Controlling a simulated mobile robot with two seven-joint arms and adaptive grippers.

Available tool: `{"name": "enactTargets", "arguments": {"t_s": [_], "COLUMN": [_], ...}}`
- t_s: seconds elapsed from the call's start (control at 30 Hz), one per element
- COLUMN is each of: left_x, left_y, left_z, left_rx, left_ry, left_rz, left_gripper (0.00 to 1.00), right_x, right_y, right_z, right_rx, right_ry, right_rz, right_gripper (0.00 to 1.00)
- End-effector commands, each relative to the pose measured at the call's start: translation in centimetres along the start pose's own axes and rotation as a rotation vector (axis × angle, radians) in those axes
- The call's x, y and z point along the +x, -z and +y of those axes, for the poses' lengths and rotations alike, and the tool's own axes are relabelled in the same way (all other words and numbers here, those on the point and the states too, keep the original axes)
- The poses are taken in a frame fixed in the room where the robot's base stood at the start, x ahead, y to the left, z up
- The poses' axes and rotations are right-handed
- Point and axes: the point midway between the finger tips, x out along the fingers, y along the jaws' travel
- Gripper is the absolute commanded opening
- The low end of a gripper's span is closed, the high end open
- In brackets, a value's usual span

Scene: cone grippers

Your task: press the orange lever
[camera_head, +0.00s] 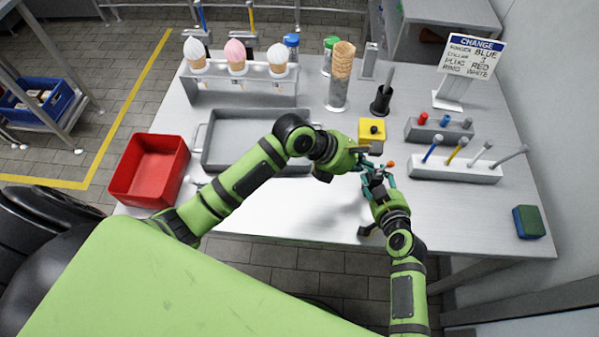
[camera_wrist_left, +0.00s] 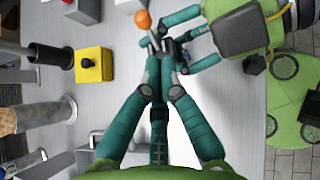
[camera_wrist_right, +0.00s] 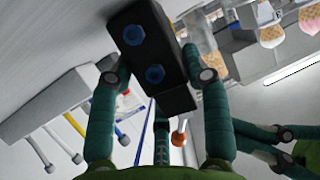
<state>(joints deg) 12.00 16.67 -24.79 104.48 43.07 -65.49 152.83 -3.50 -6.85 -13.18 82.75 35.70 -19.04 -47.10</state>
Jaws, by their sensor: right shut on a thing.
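The orange lever knob (camera_head: 390,163) is between my two grippers near the table's right middle. It also shows at the end of a thin metal rod in the left wrist view (camera_wrist_left: 143,19) and below the block in the right wrist view (camera_wrist_right: 178,138). My right gripper (camera_head: 375,175) is shut on a black block (camera_wrist_right: 155,50) with two blue bolts. My left gripper (camera_wrist_left: 160,58) has its teal fingertips close together beside the lever rod and my right gripper's fingers. Whether its tips touch the lever is unclear. The lever's joint with the block is hidden.
A yellow box with a black button (camera_head: 365,137) stands just behind the grippers. A white rack (camera_head: 455,172) with several upright tools is to the right. A grey tray (camera_head: 235,158), a red bin (camera_head: 130,190) and the ice-cream cone stand (camera_head: 240,90) lie left.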

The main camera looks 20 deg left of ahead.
Motion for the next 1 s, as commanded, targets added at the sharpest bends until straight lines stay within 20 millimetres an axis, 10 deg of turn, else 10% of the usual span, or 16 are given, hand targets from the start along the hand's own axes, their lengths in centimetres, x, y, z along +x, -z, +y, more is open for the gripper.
{"name": "enactTargets", "arguments": {"t_s": [0.57, 1.0], "left_x": [0.3, -6.0], "left_y": [3.0, 8.6], "left_z": [0.4, 0.5], "left_rx": [-0.057, -0.047], "left_ry": [0.036, 0.036], "left_rz": [-0.4, -0.397], "left_gripper": [0.0, 0.0], "right_x": [0.0, 0.0], "right_y": [0.0, -0.1], "right_z": [0.0, 0.0], "right_rx": [0.0, 0.0], "right_ry": [0.0, 0.0], "right_rz": [-0.001, -0.001], "right_gripper": [0.11, 0.11]}}
